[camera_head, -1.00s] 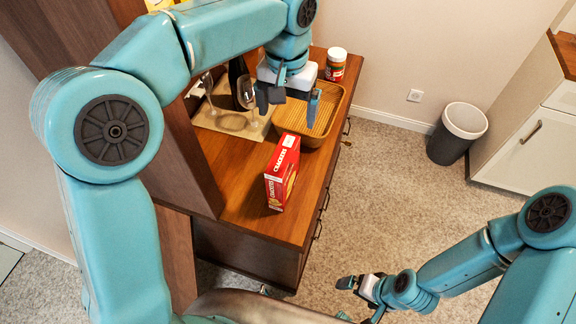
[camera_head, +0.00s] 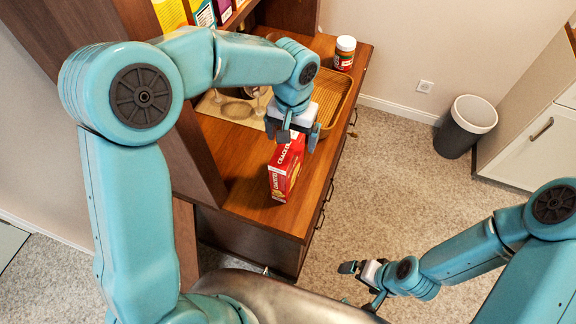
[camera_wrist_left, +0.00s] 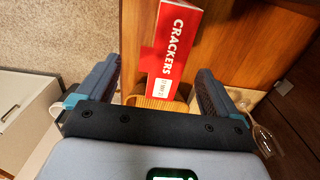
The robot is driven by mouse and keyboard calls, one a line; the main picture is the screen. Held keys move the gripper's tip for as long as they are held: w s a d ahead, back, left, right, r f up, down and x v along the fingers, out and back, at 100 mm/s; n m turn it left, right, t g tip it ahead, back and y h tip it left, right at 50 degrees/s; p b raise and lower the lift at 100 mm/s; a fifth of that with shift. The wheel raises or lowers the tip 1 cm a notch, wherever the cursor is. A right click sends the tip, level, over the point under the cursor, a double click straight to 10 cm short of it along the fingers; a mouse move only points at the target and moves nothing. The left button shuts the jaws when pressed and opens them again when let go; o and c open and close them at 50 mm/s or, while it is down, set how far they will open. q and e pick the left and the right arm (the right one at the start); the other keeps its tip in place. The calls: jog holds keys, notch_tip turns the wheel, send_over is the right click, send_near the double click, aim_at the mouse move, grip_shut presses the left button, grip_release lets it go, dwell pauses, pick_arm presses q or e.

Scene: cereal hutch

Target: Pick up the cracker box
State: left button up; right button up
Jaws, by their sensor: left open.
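The red cracker box (camera_head: 284,172) stands upright on the wooden counter of the hutch, near its front end. In the left wrist view the top of the cracker box (camera_wrist_left: 170,48) shows its white lettering, between and beyond the fingers. My left gripper (camera_head: 294,138) is open just above the box, its fingers on either side of the box top; I cannot tell whether they touch it. In the left wrist view the left gripper (camera_wrist_left: 155,90) has a wide gap around the box. My right gripper (camera_head: 362,277) hangs over the floor at the lower right, away from the box, its jaw gap unclear.
Wine glasses on a tray (camera_head: 226,108) are to the left. The hutch side panel (camera_head: 196,160) rises left of the box. A bin (camera_head: 465,125) stands on the floor.

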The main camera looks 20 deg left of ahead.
aim_at(290, 146)
pick_arm(q)
jog(key=f, duration=0.4)
jog(key=shift+w+a+p, duration=0.15)
jog(key=shift+a+p, duration=0.1)
jog(key=shift+p, duration=0.05)
jog(key=shift+d, duration=0.1)
jog(key=shift+f, duration=0.1)
jog(key=c, duration=1)
grip_shut()
